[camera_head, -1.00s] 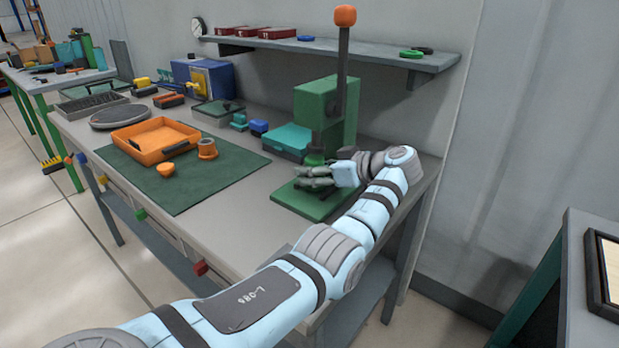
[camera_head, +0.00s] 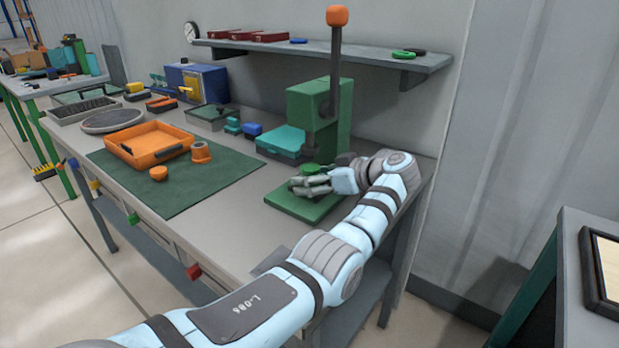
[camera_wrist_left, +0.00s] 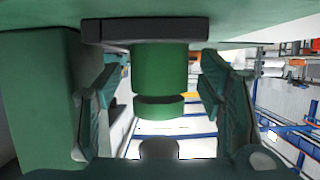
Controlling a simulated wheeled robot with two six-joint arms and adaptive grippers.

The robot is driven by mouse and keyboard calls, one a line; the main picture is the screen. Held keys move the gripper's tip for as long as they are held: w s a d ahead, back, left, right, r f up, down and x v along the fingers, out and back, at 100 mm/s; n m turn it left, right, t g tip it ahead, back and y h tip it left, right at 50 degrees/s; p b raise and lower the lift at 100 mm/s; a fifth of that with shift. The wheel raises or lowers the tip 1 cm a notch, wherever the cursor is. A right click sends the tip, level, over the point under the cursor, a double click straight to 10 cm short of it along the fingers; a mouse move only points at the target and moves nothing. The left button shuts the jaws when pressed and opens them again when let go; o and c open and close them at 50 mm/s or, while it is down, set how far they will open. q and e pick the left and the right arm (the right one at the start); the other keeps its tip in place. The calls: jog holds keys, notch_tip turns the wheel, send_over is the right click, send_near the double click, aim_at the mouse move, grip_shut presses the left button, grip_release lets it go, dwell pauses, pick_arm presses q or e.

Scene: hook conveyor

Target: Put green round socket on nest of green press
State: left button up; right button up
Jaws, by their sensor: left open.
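The green press (camera_head: 305,108) stands at the right end of the bench, with a long dark lever and orange knob. Its green base plate (camera_head: 300,203) lies below my left gripper (camera_head: 306,187). In the wrist view my left gripper (camera_wrist_left: 158,95) is open, one finger on each side of a green round cylinder (camera_wrist_left: 158,68) with a gap on both sides. A shorter green disc (camera_wrist_left: 159,106) sits beside its lower end, and a dark rounded part (camera_wrist_left: 159,149) shows below. A dark plate (camera_wrist_left: 150,29) touches the cylinder's upper end. In the head view my fingers hide the nest area.
A teal case (camera_head: 281,141) stands left of the press. An orange tray (camera_head: 148,145), an orange cup (camera_head: 200,153) and a small orange piece (camera_head: 158,173) lie on a green mat (camera_head: 190,188). A wall shelf (camera_head: 330,50) runs behind the lever.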

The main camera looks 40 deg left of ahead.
pick_arm(q)
jog(key=v, duration=1.1)
jog(key=shift+p, duration=0.3)
jog(key=shift+d, duration=0.1)
